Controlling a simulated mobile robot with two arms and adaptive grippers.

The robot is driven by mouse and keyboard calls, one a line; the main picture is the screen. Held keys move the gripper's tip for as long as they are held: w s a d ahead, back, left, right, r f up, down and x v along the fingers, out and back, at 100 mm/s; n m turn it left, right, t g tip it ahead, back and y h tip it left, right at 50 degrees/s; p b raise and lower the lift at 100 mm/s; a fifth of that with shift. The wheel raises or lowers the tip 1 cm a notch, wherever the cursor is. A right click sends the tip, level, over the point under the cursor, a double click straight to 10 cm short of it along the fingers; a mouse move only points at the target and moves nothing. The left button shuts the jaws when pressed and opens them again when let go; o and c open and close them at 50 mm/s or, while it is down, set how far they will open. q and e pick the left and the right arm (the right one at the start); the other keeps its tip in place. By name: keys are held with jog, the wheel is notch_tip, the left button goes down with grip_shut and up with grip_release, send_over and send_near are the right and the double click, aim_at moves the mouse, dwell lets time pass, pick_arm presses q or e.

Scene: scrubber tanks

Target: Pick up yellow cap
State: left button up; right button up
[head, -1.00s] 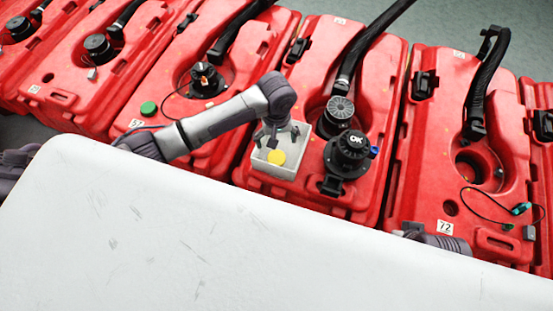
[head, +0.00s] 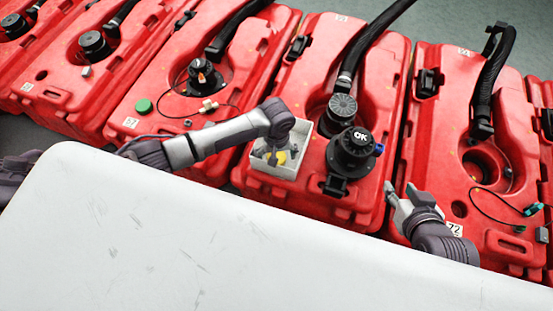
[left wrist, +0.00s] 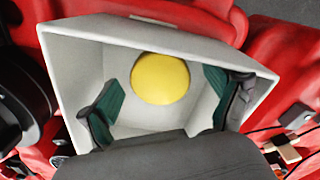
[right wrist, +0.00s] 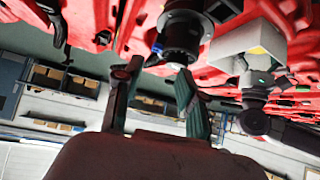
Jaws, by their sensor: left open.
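The yellow cap (head: 281,158) lies in a white square box (head: 270,170) on a red tank. In the head view the left gripper (head: 275,157) reaches down into the box and partly covers the cap. In the left wrist view the round yellow cap (left wrist: 160,78) is fully seen on the box floor. The open left fingers (left wrist: 163,102) are inside the box, one on each side of the cap and apart from it. The right gripper (head: 402,193) is raised over the right tanks. In the right wrist view its fingers (right wrist: 158,78) are apart with nothing between them.
A large white surface (head: 200,240) fills the front.

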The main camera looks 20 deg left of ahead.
pick_arm(q)
jog(key=shift+f, duration=0.7)
pick_arm(e)
jog(key=shift+w+a+r+t+y, duration=0.15)
jog(key=shift+w+a+r+t, duration=0.1)
jog(key=shift+w+r+t, duration=0.3)
jog(key=shift+w+a+r+t+y, duration=0.2)
jog(key=shift+w+r+t, duration=0.15)
jog(key=shift+w+r, duration=0.2)
pick_arm(q)
jog(key=c, duration=1)
